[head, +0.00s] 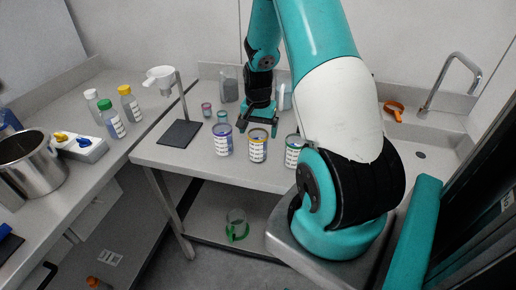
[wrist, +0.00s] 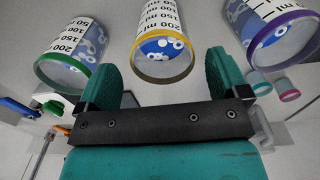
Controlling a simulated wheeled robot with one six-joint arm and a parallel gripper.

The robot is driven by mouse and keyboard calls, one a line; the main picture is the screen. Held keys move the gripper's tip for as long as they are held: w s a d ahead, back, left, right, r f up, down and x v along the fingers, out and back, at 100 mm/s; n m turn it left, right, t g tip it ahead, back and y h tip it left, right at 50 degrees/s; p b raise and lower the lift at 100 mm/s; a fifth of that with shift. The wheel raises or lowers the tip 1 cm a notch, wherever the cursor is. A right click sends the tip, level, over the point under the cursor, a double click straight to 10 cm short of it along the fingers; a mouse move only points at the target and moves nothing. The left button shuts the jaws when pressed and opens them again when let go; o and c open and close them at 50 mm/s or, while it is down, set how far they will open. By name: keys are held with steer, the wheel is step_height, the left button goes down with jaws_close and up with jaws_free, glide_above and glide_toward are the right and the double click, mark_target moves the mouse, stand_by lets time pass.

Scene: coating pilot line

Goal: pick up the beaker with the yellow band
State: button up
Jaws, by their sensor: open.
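The beaker with the yellow band (head: 258,149) stands upright on the bench, in the middle of a row of three. In the wrist view the yellow-banded beaker (wrist: 158,22) is at the top centre, its yellow rim towards my gripper and blue contents inside. My gripper (head: 258,118) is just behind and above it in the head view. In the wrist view my gripper (wrist: 163,62) is open, with the yellow rim showing between its teal fingers; nothing is gripped. Whether the fingers are level with the beaker I cannot tell.
A purple-banded beaker (head: 222,144) and a green-banded beaker (head: 293,153) stand close on either side. Two small jars (head: 207,109) (head: 222,116) are behind. A stand with a dark base plate (head: 180,133) is at left. A sink (head: 425,150) is at right.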

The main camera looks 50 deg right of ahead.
mark_target(258, 146)
steer(key=shift+w+d+f+p, duration=0.1)
steer(key=shift+f+p, duration=0.4)
steer(key=shift+f, duration=0.75)
steer(key=shift+w+f+p, duration=0.1)
steer(key=shift+f+p, duration=0.4)
steer(key=shift+f, duration=0.7)
steer(key=c, duration=1.1)
